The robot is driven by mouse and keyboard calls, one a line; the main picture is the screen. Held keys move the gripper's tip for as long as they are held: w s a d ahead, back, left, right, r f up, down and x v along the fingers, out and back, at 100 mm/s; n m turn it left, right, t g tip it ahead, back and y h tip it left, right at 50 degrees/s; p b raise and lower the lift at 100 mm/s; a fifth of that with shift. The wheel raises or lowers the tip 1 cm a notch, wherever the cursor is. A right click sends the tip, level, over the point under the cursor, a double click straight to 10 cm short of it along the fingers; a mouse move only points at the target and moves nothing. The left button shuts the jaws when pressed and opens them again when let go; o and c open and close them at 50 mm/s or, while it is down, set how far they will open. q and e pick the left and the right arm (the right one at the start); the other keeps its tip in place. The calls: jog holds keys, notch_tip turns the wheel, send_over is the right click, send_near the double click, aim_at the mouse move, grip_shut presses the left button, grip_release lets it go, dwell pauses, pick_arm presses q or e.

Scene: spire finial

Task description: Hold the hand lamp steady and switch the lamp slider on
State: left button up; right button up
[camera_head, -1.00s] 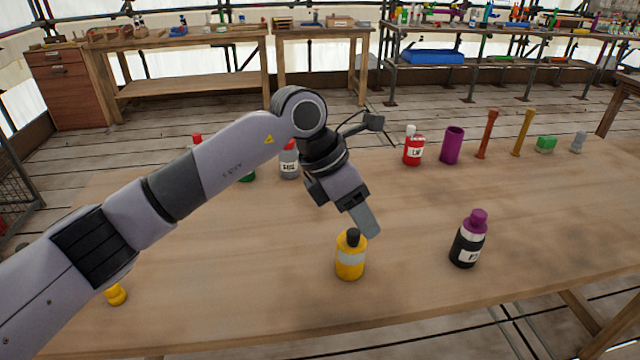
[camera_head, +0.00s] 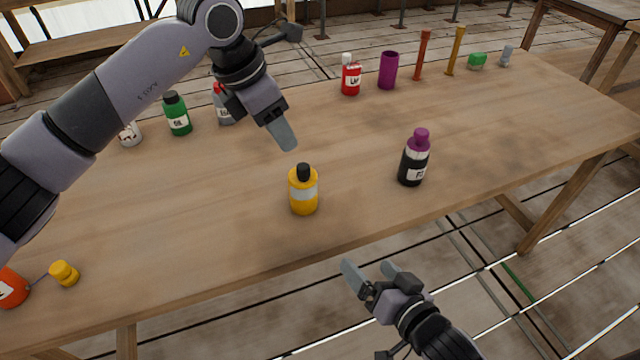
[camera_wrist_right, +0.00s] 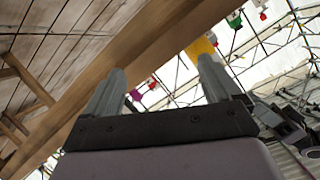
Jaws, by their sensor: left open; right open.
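No object in view shows a clear lamp head or slider, so I cannot tell which is the hand lamp. A yellow bottle-shaped object (camera_head: 303,194) with a black cap and pale band stands upright near the table's front edge. My left gripper (camera_head: 283,136) is above and behind it, apart and empty; one finger hides the other. My right gripper (camera_head: 369,270) is open and empty in front of the table's front edge. In the right wrist view its two fingers (camera_wrist_right: 160,78) are spread, with a yellow thing (camera_wrist_right: 200,48) beyond them.
A black bottle with a purple cap (camera_head: 414,160) stands to the right. A green bottle (camera_head: 178,115) and yellow knob (camera_head: 64,273) are left. The table (camera_head: 500,125) is clear at right.

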aim_at(313, 184)
jog(key=w+a+r+n+y, duration=0.1)
jog(key=w+a+r, duration=0.1)
jog(key=a+r, duration=0.1)
jog(key=w+a+r+n+y, duration=0.1)
jog(key=w+a+r+y, duration=0.1)
jog(key=w+a+r, duration=0.1)
jog(key=w+a+r+n+y, duration=0.1)
jog(key=w+a+r, duration=0.1)
jog(key=a+r, duration=0.1)
jog(key=shift+w+a+g+y, duration=0.15)
jog(key=shift+w+g+y, duration=0.15)
jog(key=shift+w+g, duration=0.1)
jog(key=w+n, duration=0.2)
jog(key=w+n+g, duration=0.1)
jog(key=n, duration=0.2)
jog(key=shift+w+h, duration=0.4)
jog(key=shift+w+d+n+g+h, duration=0.3)
jog(key=shift+w+d+n+g, duration=0.1)
jog(key=shift+w+n, duration=0.4)
jog(key=shift+x, duration=3.45)
